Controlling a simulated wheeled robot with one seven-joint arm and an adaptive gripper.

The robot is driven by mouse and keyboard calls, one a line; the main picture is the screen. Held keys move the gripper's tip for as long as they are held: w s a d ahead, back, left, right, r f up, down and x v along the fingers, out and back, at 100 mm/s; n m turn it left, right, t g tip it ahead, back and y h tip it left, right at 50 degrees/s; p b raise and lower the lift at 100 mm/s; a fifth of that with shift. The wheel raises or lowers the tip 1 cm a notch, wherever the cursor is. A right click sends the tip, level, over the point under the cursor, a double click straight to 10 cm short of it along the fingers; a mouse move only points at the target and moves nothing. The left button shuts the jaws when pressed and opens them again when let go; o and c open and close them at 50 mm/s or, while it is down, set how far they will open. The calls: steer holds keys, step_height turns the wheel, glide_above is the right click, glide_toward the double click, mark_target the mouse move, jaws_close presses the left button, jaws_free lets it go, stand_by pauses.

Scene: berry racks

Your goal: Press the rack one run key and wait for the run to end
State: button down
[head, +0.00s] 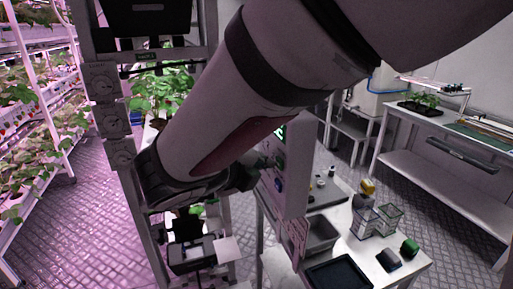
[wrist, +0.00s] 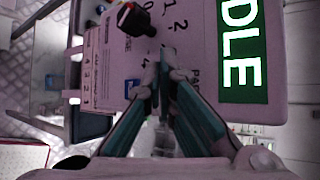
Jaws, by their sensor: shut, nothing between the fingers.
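The control panel (head: 297,185) stands upright at the middle of the head view, partly behind my arm. In the wrist view the panel face (wrist: 200,60) appears turned sideways, with a green display (wrist: 241,50) whose visible letters read "DLE". Printed digits and a black knob with a red mark (wrist: 135,18) are beside it. My gripper (wrist: 166,72) is shut and empty, its tips over the panel face near the printed digits. I cannot tell whether they touch it. Any key under the tips is hidden. In the head view my gripper (head: 252,172) is at the panel's left side.
A white bench (head: 345,245) beside the panel holds a grey bin (head: 318,234), a black tray (head: 338,273), clear containers (head: 368,222) and small blocks. Another table (head: 440,180) stands at the right. Plant racks (head: 35,120) line the left; metal floor shows between.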

steer(key=shift+w+d, duration=0.15)
steer(key=shift+d, duration=0.3)
stand_by(0.6)
steer(key=shift+a, duration=0.1)
steer(key=shift+s+a+p, duration=0.3)
steer(key=shift+a+p, duration=0.05)
steer(key=shift+a, duration=0.4)
steer(key=a, duration=0.2)
steer(key=s+a, duration=0.1)
steer(key=a, duration=0.1)
steer(key=shift+s+a+p, duration=0.15)
steer(key=shift+a+p, duration=0.25)
stand_by(0.5)
